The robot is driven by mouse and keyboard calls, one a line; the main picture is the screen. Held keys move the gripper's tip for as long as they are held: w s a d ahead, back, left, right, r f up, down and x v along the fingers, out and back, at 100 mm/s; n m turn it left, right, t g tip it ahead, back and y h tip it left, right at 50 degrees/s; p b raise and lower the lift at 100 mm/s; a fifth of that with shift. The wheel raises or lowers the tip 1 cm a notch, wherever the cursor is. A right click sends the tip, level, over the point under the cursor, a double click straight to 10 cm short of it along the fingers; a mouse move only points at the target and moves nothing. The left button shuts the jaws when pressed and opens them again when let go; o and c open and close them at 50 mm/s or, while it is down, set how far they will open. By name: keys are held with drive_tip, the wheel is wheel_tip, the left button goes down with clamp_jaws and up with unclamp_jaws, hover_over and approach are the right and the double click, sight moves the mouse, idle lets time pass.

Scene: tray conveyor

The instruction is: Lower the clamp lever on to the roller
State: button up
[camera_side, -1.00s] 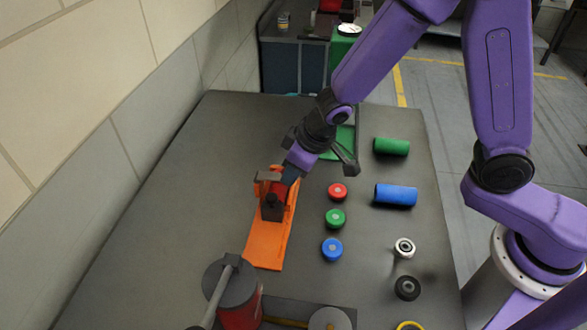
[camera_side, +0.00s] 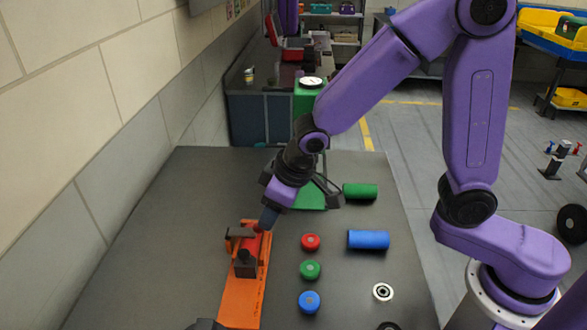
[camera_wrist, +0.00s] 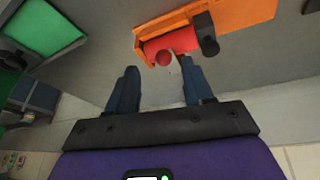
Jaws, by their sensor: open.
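An orange base plate (camera_side: 240,300) lies on the table with a red roller-like part (camera_side: 252,245) and dark clamp pieces (camera_side: 243,264) on it. In the wrist view the red cylinder (camera_wrist: 180,36) lies along the orange base (camera_wrist: 248,14), with a dark piece (camera_wrist: 206,36) across it. A round red knob (camera_wrist: 165,58) faces the camera; I take it for the end of the clamp lever, but its shaft is hidden. My gripper (camera_side: 267,218) is just above the clamp's far end. In the wrist view its open fingers (camera_wrist: 158,72) stand on both sides of the knob, with gaps visible.
A blue cylinder (camera_side: 368,240) and a green cylinder (camera_side: 360,191) lie further right. The table left of the clamp is clear; a tiled wall (camera_side: 70,150) borders it.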

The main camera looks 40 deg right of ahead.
drive_tip(key=v, duration=1.2)
drive_tip(key=shift+w+d, duration=0.1)
drive_tip(key=s+d+f+n+g, duration=0.2)
drive_tip(key=s+d+f+n, duration=0.1)
drive_tip(key=s+d, duration=0.4)
drive_tip(key=s+d+f+n+g+h, duration=0.1)
drive_tip(key=s+d+f+n+g, duration=0.1)
drive_tip(key=s+d, duration=0.5)
drive_tip(key=s+f+n, duration=0.1)
drive_tip(key=s, duration=0.4)
drive_tip(key=shift+s+d+f+n, duration=0.2)
drive_tip(key=shift+d+f+n, duration=0.05)
drive_tip(key=shift+f+n, duration=0.05)
